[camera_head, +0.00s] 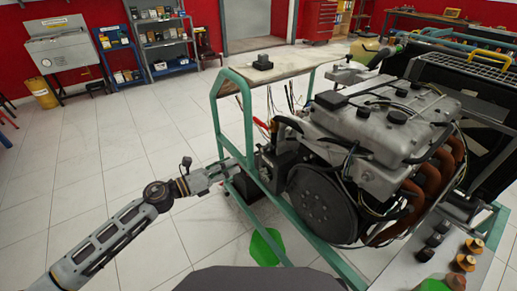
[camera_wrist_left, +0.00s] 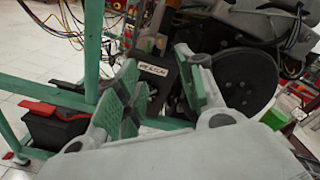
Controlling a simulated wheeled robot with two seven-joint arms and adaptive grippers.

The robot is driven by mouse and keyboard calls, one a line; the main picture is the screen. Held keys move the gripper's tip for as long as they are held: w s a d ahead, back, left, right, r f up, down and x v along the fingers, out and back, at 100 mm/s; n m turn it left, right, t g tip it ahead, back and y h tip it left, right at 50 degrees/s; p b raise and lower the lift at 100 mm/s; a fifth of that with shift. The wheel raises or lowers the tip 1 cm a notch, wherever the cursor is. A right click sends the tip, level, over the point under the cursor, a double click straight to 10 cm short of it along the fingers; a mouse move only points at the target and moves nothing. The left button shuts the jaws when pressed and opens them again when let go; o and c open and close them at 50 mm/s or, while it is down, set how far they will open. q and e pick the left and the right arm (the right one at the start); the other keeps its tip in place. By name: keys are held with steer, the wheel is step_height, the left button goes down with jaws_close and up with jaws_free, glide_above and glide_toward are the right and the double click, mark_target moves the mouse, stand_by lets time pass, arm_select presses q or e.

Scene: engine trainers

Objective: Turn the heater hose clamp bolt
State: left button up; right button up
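My left gripper (camera_head: 232,166) reaches in from the left to the green stand rail beside the engine (camera_head: 370,125). In the left wrist view my left gripper (camera_wrist_left: 158,86) is open, with its two green-padded fingers apart and nothing seen between the pads. Just beyond the fingertips is a dark block with a white label (camera_wrist_left: 152,70); its lettering is too small to read surely. I cannot make out the heater hose clamp bolt itself in either view. My right gripper is not in view.
The green stand frame (camera_head: 248,125) runs close around my left gripper. A black battery with a red bar (camera_wrist_left: 53,125) sits low at the left in the wrist view. Loose wires hang near the frame. A panel with several knobs (camera_head: 424,254) is at lower right. Left floor is clear.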

mark_target(262, 150)
arm_select(q)
steer(key=shift+s+a+r+n+p, duration=0.15)
steer(key=shift+n+p, duration=1.35)
steer(key=shift+n, duration=2.85)
steer(key=shift+s+a+r+n+p, duration=0.15)
steer(key=shift+n+p, duration=1.4)
steer(key=shift+n, duration=2.85)
steer(key=shift+s+a+n+p, duration=0.2)
steer(key=shift+n+p, duration=1.3)
steer(key=shift+n, duration=2.85)
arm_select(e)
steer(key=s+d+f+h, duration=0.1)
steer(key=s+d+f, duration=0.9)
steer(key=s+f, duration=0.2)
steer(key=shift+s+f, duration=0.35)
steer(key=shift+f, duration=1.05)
arm_select(q)
steer(key=shift+w, duration=0.1)
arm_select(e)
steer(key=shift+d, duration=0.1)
arm_select(q)
steer(key=x, duration=1.1)
steer(key=shift+w+d+r, duration=0.1)
steer(key=shift+d, duration=0.05)
steer(key=shift+b+x, duration=0.3)
steer(key=shift+x, duration=0.85)
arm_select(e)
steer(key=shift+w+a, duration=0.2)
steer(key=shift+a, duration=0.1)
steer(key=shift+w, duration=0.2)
